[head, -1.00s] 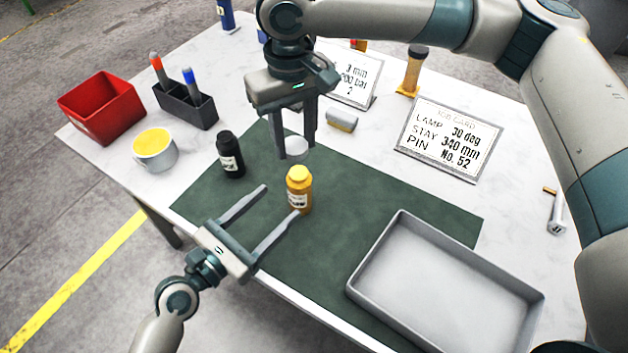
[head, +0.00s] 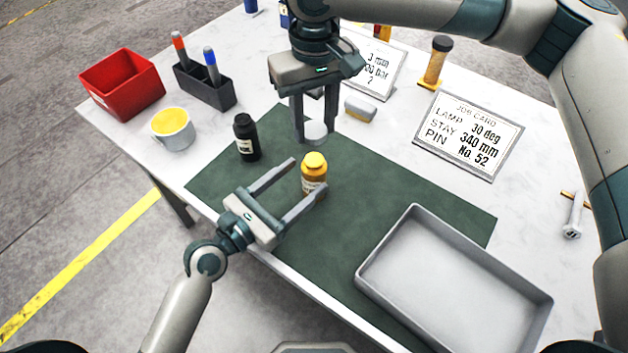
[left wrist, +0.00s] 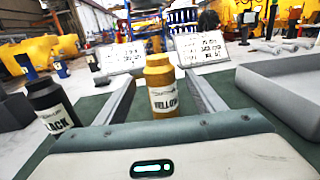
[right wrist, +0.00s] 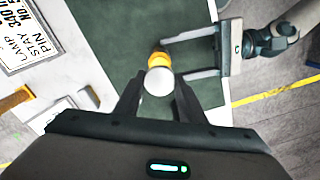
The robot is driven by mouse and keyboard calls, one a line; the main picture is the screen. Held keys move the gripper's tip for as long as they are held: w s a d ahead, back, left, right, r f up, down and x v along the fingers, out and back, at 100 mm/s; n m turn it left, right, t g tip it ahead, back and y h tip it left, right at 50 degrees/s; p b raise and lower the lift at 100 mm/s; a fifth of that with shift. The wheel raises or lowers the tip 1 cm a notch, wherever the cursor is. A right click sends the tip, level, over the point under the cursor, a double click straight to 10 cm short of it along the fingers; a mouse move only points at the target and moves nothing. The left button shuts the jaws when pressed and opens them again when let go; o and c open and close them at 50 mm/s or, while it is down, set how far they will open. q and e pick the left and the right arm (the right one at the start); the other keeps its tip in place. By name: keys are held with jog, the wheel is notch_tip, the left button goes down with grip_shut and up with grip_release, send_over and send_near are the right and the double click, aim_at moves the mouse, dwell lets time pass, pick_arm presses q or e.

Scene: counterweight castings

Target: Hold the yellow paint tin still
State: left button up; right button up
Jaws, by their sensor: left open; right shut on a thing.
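The yellow paint tin (head: 313,168) is a small bottle-shaped container with a yellow cap, upright on the green mat (head: 400,205). In the left wrist view its white label reads yellow (left wrist: 162,97). My left gripper (head: 308,176) is open, with its fingers on either side of the tin and a gap showing at each side in the left wrist view. My right gripper (head: 313,136) points down and is shut on a round white piece (head: 316,131), held above and just behind the tin. In the right wrist view that white piece (right wrist: 159,81) partly hides the tin.
A black bottle (head: 246,138) stands left of the tin. A white pot with a yellow top (head: 173,129), a red bin (head: 122,83) and a pen holder (head: 203,88) are further left. A grey tray (head: 367,255) lies right. A job card (head: 470,132) stands behind.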

pick_arm(q)
jog(key=x, duration=0.8)
jog(key=shift+w+d+f, duration=0.1)
jog(key=shift+w+d, duration=0.05)
jog(key=shift+w, duration=0.05)
jog(key=shift+c, duration=0.3)
jog(key=c, duration=1.5)
jog(key=shift+c, duration=0.2)
pick_arm(e)
send_over(314, 167)
jog(key=w, duration=0.2)
jog(key=shift+s+f, duration=0.2)
jog(key=shift+f, duration=2.35)
